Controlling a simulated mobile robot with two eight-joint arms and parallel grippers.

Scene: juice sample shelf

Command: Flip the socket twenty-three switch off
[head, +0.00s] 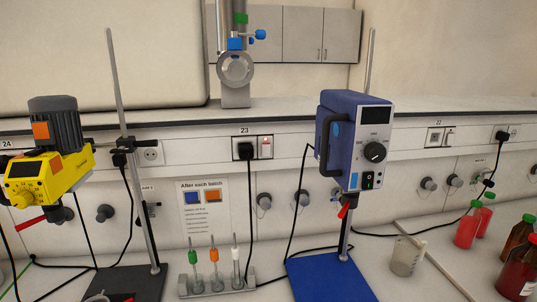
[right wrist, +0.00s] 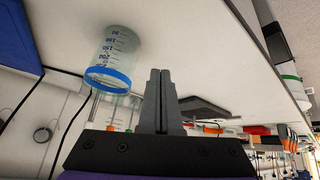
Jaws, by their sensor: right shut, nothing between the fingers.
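The socket labelled 23 (head: 241,148) is on the wall trunking, near the middle of the head view. A black plug (head: 246,151) sits in it, with its cable hanging down. The socket's switch (head: 265,147) is a pale rocker with a red mark, just right of the plug; I cannot tell its position. My right gripper (right wrist: 160,75) is shut and empty in the right wrist view, where the socket does not show. Neither gripper shows in the head view.
A blue stirrer (head: 348,130) stands right of the socket, on a blue base (head: 328,280). A yellow stirrer (head: 45,175) is on the left. A tube rack (head: 217,285) stands below the socket. A blue-rimmed beaker (right wrist: 115,55) is near my right gripper. Red bottles (head: 467,228) are at right.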

